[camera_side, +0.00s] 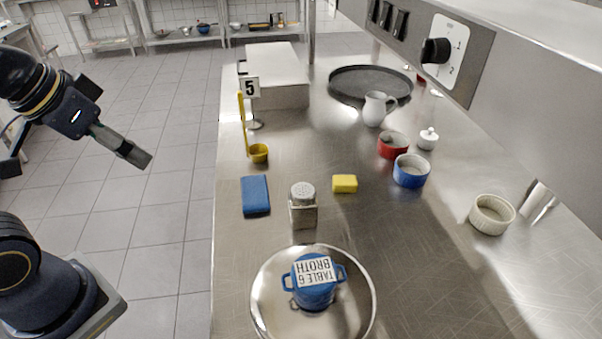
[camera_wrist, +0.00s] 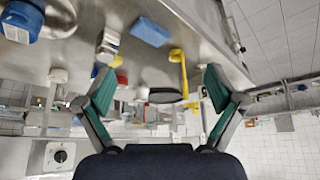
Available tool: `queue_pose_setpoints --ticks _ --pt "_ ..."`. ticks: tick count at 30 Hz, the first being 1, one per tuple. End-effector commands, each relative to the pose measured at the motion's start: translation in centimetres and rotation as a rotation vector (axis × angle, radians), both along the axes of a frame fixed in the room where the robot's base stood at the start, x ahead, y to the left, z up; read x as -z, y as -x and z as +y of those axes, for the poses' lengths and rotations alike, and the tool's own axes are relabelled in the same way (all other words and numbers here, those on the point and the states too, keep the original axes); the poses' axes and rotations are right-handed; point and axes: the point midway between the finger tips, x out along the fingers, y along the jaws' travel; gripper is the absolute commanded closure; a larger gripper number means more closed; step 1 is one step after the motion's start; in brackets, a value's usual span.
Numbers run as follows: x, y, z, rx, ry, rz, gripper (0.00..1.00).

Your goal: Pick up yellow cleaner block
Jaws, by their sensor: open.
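The yellow cleaner block (camera_side: 345,184) lies flat on the steel counter in the side view, to the right of the metal shaker (camera_side: 303,206). In the wrist view a small yellow patch (camera_wrist: 116,61) beside the left finger seems to be this block, partly hidden. My gripper (camera_side: 137,154) is up over the floor side, left of the counter and well apart from the block. In the wrist view its two fingers (camera_wrist: 158,80) are spread wide with nothing between them.
Red (camera_side: 392,145) and blue (camera_side: 411,171) ramekins stand right of the block. A blue pot (camera_side: 314,291) sits on a round tray (camera_side: 262,315) in front. A control panel (camera_side: 445,50) overhangs the right.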

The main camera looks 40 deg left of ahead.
Motion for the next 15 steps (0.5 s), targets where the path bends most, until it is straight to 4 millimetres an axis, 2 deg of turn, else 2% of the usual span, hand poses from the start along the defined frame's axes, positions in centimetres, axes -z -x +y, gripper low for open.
queue_pose_setpoints --ticks 1,5,15 --pt "0.0 0.0 0.0 0.0 0.0 0.0 0.16" --pt "0.0 0.0 0.0 0.0 0.0 0.0 0.29" --pt "0.03 0.08 -0.21 -0.023 0.024 0.005 0.29"
